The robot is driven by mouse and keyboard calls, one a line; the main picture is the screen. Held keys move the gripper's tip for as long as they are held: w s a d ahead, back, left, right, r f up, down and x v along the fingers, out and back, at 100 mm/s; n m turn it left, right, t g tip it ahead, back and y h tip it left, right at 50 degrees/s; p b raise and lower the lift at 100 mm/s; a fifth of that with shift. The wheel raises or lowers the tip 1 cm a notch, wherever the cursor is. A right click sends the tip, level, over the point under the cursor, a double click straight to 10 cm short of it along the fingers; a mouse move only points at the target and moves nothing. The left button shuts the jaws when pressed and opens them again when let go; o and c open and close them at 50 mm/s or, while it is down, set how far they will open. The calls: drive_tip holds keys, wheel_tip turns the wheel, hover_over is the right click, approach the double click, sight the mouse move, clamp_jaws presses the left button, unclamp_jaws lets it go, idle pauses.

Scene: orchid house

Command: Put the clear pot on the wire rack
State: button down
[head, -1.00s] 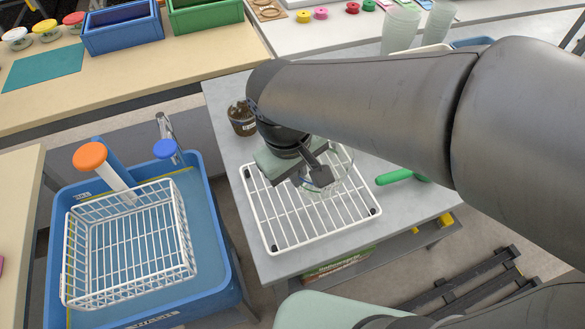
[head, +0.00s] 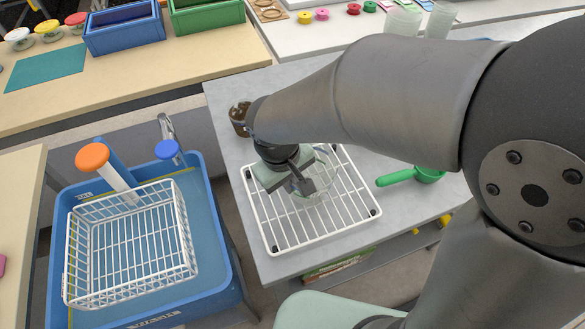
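The clear pot (head: 322,188) is see-through and hard to make out against the bars. It is at my gripper (head: 304,186), over the middle of the white wire rack (head: 322,233) on the grey table. One dark finger shows against the pot's near left side, and the fingers appear closed on its wall. The other finger is hidden behind the gripper body and the pot. I cannot tell whether the pot's base touches the bars or hangs just above them. My arm hides part of the rack's far side.
A brown jar (head: 238,116) stands behind the rack, partly behind my arm. A green scoop (head: 396,178) lies to the right. A blue tub (head: 216,240) with a white wire basket (head: 130,292) is at left. The rack's front bars are bare.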

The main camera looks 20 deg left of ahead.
drive_tip(key=c, duration=1.7)
unclamp_jaws()
drive_tip(key=shift+f, duration=0.1)
drive_tip(key=shift+r+p, duration=0.35)
drive_tip(key=r, duration=0.3)
drive_tip(key=s+r, duration=0.1)
drive_tip(key=r, duration=0.3)
drive_tip(key=a+r, duration=0.1)
drive_tip(key=r, duration=0.3)
drive_tip(key=shift+s+r+b, duration=0.2)
drive_tip(key=shift+r+b, duration=0.05)
drive_tip(key=shift+b, duration=0.1)
drive_tip(key=s+d+f+m, duration=0.1)
drive_tip(key=d+f+m, duration=0.1)
drive_tip(key=d, duration=0.6)
drive_tip(key=s+d+f+m, duration=0.1)
drive_tip(key=d+m, duration=0.3)
drive_tip(key=d, duration=0.5)
drive_tip(key=s+d+f+m+y, duration=0.1)
drive_tip(key=s+d+f+m, duration=0.1)
drive_tip(key=d, duration=0.7)
wheel_tip(320, 180, down, 2)
drive_tip(key=shift+m+g, duration=0.4)
drive_tip(key=shift+m, duration=0.5)
